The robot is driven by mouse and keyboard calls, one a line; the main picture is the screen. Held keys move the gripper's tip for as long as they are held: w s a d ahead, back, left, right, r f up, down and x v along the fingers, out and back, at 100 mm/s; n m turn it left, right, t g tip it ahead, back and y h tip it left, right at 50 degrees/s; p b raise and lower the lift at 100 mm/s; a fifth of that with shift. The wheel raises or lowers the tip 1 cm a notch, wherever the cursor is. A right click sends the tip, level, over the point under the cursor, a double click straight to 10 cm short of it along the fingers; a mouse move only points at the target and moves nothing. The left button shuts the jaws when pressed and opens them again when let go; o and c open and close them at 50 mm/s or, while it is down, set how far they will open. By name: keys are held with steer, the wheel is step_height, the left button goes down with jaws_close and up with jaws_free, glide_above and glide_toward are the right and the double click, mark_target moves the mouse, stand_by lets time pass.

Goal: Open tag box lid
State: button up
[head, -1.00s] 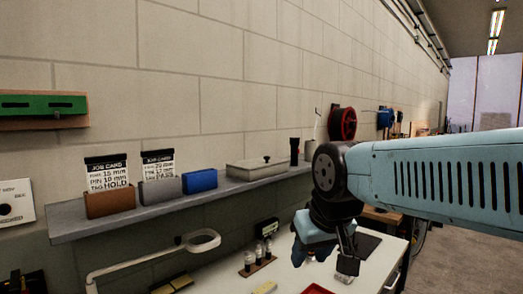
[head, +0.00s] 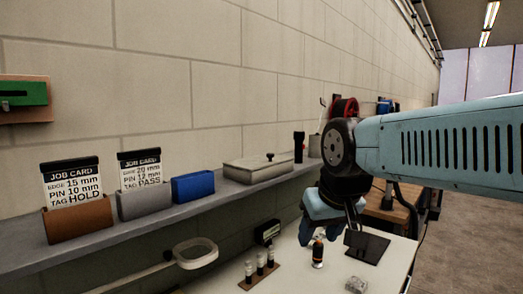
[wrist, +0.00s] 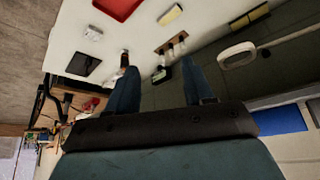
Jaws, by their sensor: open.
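A pale grey box with a flat lid and a small dark knob, which looks like the tag box (head: 256,170), sits on the wall shelf in the head view. Its lid appears closed. My gripper (head: 328,236) hangs to the right of the box and lower, over the white workbench, pointing down and apart from the box. In the wrist view my gripper (wrist: 160,82) shows two blue fingers spread wide with nothing between them. I cannot clearly make out the tag box in the wrist view.
On the shelf (head: 130,232) stand brown and grey card holders, a blue box (head: 193,186) and a dark cylinder (head: 298,147). A ring lamp (head: 195,252) juts out below. The bench holds a vial rack (head: 259,272), a black pad (head: 367,246) and a red tray (wrist: 118,8).

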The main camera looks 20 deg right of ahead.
steer(key=w+r+m+g, duration=0.1)
steer(key=w+r, duration=1)
steer(key=w, duration=0.4)
steer(key=w+r+m, duration=0.1)
steer(key=w+r, duration=1)
steer(key=w, duration=0.3)
steer(key=shift+h, duration=0.4)
steer(key=x, duration=1.3)
steer(key=shift+a, duration=0.25)
jaws_close()
